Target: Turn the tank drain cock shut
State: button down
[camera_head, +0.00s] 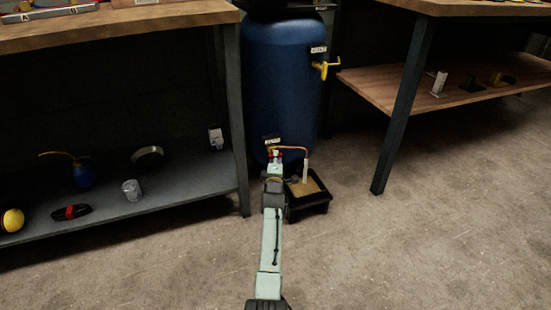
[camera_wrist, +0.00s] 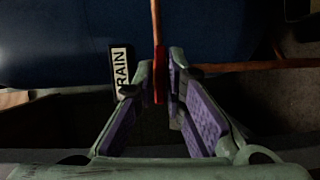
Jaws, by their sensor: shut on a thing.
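The blue tank (camera_head: 280,85) stands upright between two benches. Its drain cock has a red handle (camera_wrist: 160,82), low on the tank beside a label reading "RAIN", its first letter hidden (camera_wrist: 122,70). My gripper (camera_wrist: 163,72) is shut on the red handle, one finger on each side. In the head view my arm reaches forward to the tank's foot and my gripper (camera_head: 274,160) hides most of the cock. A copper pipe (camera_head: 293,148) runs right from there and bends down to a pale tube above a black tray.
The black tray (camera_head: 310,207) with tan contents sits on the floor right of my arm. A yellow valve (camera_head: 324,68) is higher on the tank. A left shelf (camera_head: 190,180) holds several items; a table leg (camera_head: 400,120) stands right. Front floor is clear.

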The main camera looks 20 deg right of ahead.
jog(key=shift+d+r+m+g+y+b, duration=0.1)
jog(key=shift+m+g+y+b, duration=0.7)
jog(key=shift+m, duration=1.35)
jog(key=shift+d+r+m+g+y+b, duration=0.15)
jog(key=shift+m+g+y+b, duration=0.15)
jog(key=shift+m+y, duration=1.45)
jog(key=shift+d+r+m+g+y+b, duration=0.1)
jog(key=shift+m+g+y+b, duration=0.5)
jog(key=shift+m, duration=1.9)
jog(key=c, duration=1.7)
grip_release()
notch_tip(320, 180, up, 10)
jog(key=shift+f, duration=0.1)
